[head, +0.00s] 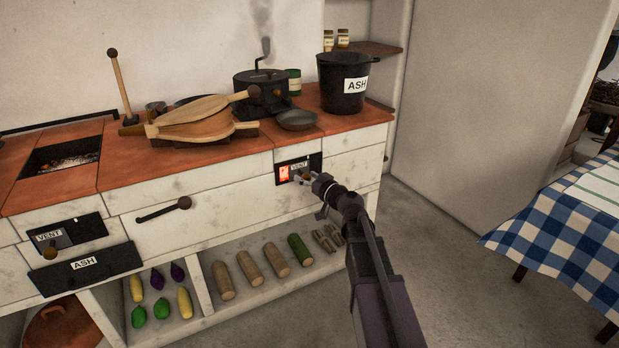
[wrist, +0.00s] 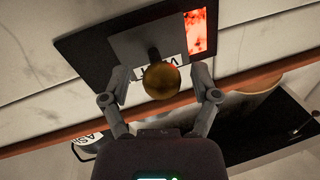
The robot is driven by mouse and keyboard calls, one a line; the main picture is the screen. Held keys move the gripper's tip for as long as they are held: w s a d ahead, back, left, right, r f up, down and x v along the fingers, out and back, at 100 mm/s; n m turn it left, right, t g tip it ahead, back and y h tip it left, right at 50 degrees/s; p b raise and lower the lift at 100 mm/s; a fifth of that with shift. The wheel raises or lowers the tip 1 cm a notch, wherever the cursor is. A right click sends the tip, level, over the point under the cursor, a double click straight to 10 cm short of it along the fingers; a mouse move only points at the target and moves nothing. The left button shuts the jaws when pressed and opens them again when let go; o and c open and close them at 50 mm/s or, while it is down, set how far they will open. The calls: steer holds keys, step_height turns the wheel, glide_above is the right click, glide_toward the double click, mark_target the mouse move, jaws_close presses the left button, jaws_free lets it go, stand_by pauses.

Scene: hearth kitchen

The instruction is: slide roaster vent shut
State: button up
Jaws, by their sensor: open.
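The roaster vent (head: 313,160) is a dark plate with a VENT label in the cabinet front, below the black roaster (head: 262,95) with a crank. Its opening glows orange-red at the plate's left end in the head view, so the vent stands partly open. The wrist view shows the glow (wrist: 197,32) at the right, beside a grey slider (wrist: 130,45). A round brass knob (wrist: 160,82) sticks out from the slider. My gripper (wrist: 161,88) is open, with one finger on either side of the knob and a visible gap to each. In the head view my gripper (head: 305,180) partly covers the vent.
A second vent (head: 60,236) and an ash drawer (head: 85,264) are at the left. A drawer handle (head: 165,210) sticks out left of my gripper. Bellows (head: 195,122), a dark pan (head: 297,120) and an ash bucket (head: 343,85) stand on the counter. Logs (head: 250,267) lie below.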

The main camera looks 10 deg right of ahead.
jaws_close()
steer(key=shift+s, duration=0.1)
stand_by(0.3)
